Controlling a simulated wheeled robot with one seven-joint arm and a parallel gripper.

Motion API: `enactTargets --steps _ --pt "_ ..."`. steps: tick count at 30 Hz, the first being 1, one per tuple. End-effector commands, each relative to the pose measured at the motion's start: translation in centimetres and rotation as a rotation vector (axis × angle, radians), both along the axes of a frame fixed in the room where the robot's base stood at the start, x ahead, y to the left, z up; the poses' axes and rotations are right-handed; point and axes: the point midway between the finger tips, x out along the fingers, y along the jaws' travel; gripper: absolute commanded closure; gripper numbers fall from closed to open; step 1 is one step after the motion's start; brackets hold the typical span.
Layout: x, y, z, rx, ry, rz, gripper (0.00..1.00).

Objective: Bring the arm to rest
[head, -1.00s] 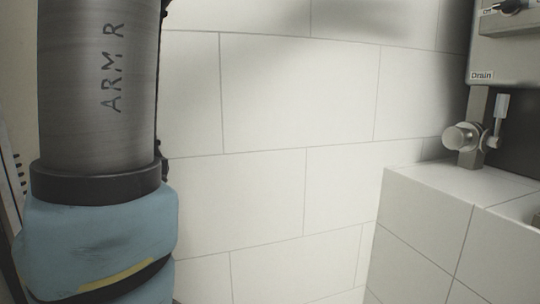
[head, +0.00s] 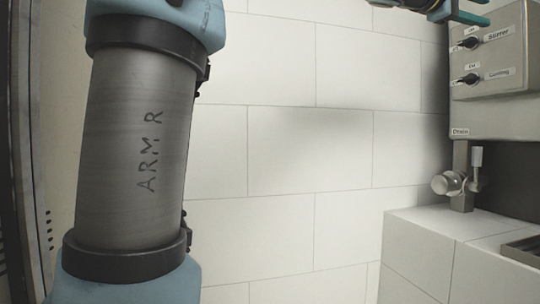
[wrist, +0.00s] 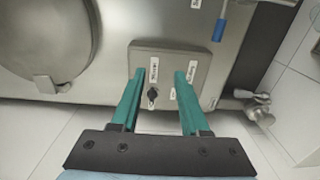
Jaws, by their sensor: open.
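My arm (head: 138,150), a grey tube marked "ARM R" with black collars and blue covers, crosses the left of the head view. My gripper (head: 465,12) shows at the top right of the head view, partly cut off by the top edge. In the wrist view my gripper (wrist: 159,80) has its two teal fingers apart, with nothing between them. Beyond the fingers is a grey control box (wrist: 195,58) with a black knob (wrist: 152,95) and labels. Whether the fingers touch the box cannot be told.
The control box (head: 490,60) with two knobs also stands at the head view's right. Below it is a drain valve (head: 450,184) above a white tiled ledge (head: 420,250). A round metal lid (wrist: 45,40) is at the wrist view's left. The tiled wall's middle is clear.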

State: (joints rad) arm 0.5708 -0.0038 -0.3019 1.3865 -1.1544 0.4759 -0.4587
Motion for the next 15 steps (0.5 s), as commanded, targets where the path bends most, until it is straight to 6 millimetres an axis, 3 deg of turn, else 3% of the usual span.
enactTargets --steps 8,15 --pt "3.0 1.1 -4.1 0.091 -0.022 0.054 0.55" --pt "6.5 3.1 -9.9 0.227 -0.054 0.118 0.55"
